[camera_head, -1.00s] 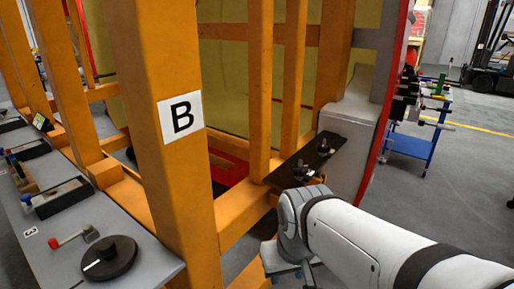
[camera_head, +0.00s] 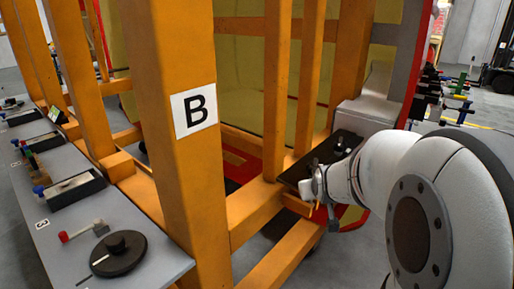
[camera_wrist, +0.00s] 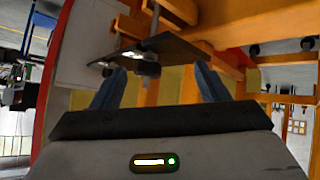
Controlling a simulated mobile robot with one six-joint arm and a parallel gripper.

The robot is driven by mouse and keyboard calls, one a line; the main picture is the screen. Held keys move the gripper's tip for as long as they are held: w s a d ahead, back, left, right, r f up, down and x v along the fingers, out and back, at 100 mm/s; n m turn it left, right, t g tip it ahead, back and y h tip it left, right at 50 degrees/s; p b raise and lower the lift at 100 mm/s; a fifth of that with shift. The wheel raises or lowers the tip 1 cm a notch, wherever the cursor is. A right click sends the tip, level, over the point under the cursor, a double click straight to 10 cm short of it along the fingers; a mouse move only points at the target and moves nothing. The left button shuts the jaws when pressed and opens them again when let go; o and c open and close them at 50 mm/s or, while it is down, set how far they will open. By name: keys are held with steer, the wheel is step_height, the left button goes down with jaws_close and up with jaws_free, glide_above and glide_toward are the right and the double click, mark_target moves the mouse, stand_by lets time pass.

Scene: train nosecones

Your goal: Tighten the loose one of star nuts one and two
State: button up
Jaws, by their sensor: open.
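A black plate (camera_head: 297,173) sticks out from the orange frame, beside a grey block. Dark star nuts stand on it; the far one (camera_head: 340,149) shows in the head view, while the near part of the plate is partly covered by my arm. In the wrist view the plate (camera_wrist: 180,48) appears tilted, with a grey star nut (camera_wrist: 147,67) between my gripper's two blue fingers and a smaller dark part near the left finger. My gripper (camera_wrist: 160,78) is open, its fingers apart from the nut. I cannot tell which nut is loose.
An orange post with a "B" sign (camera_head: 194,109) stands left of my arm. A grey bench (camera_head: 70,262) holds a black round dial (camera_head: 118,254), a red-handled part and trays.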

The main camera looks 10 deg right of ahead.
mark_target(311, 165)
steer(key=w+d+f+n+t+y+b, duration=0.1)
steer(key=w+d+f+n+t+y, duration=0.3)
steer(key=w+d+t+y, duration=0.45)
steer(key=shift+g, duration=0.45)
steer(key=x, duration=0.5)
steer(key=p+x, duration=0.1)
steer(key=x, duration=0.2)
steer(key=shift+w+a+r, duration=0.1)
steer(key=shift+a, duration=0.3)
